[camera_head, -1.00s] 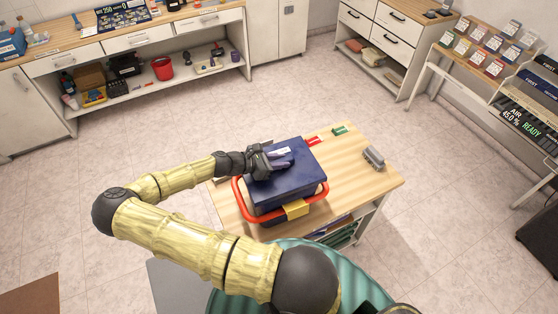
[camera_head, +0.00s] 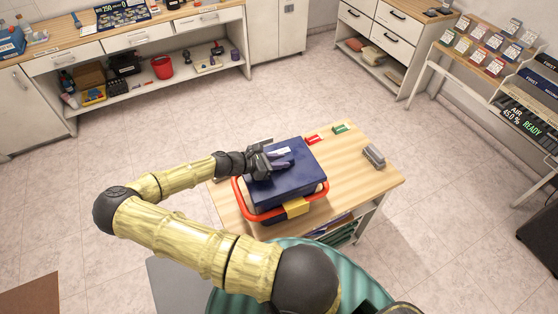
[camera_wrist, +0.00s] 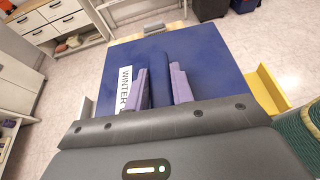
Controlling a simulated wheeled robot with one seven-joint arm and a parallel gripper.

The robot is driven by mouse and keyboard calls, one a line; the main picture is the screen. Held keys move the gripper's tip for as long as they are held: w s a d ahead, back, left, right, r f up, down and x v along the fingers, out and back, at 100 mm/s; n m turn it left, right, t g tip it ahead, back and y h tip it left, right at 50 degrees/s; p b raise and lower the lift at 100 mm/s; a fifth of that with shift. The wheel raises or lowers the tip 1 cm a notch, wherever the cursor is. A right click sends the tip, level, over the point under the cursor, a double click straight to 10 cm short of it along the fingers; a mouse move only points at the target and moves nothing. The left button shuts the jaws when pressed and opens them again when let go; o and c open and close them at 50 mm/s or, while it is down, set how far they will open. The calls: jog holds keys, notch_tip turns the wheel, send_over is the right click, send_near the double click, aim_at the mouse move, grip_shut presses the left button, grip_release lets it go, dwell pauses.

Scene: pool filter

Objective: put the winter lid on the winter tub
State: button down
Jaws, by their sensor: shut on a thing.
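The winter lid (camera_head: 299,169) is a dark blue square panel with a white label. In the wrist view the lid (camera_wrist: 205,55) fills the middle, and its label reads "WINTER". My gripper (camera_head: 280,162) is over the lid's top, shut on the lid's raised blue handle; the two purple fingers (camera_wrist: 160,85) stand on either side of it. The winter tub (camera_head: 265,212) is the blue box below the lid, with a red carrying handle and a yellow latch (camera_head: 297,207). The lid lies on or just over the tub's top; I cannot tell whether it is fully seated.
The tub stands on a wooden table (camera_head: 365,188). A red block (camera_head: 313,139), a green block (camera_head: 341,128) and a grey object (camera_head: 374,156) lie on its far side. Shelves and a display rack stand beyond open floor.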

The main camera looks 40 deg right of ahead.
jog(key=shift+f, duration=0.3)
dwell(0.4)
jog(key=c, duration=1.1)
grip_release()
jog(key=shift+b+v, duration=3.2)
jog(key=shift+v, duration=5.55)
jog(key=shift+d, duration=0.1)
